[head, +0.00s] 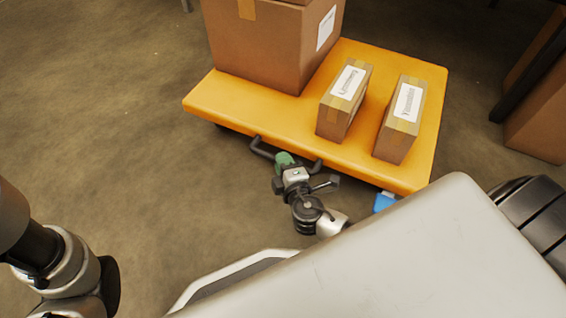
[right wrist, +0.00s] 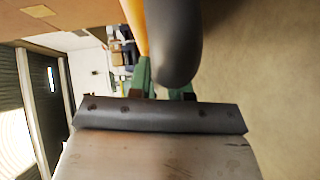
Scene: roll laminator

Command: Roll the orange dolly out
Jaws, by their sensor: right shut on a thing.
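The orange dolly (head: 262,118) stands on the floor at the upper middle of the head view, with boxes on its deck. A dark handle bar (head: 258,149) sticks out from its near edge. My right gripper (head: 284,160), with green fingers, is shut on this handle. In the right wrist view the dark bar (right wrist: 174,50) passes between the green fingers (right wrist: 142,75), and a strip of the orange deck (right wrist: 134,22) shows beside it. My left arm is at the lower left of the head view; its gripper is not in view.
On the dolly are a large carton (head: 262,50) and two small labelled boxes (head: 345,98) (head: 402,115). More cartons (head: 540,125) stand by a dark post at the right. The floor (head: 110,110) to the left of the dolly is clear.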

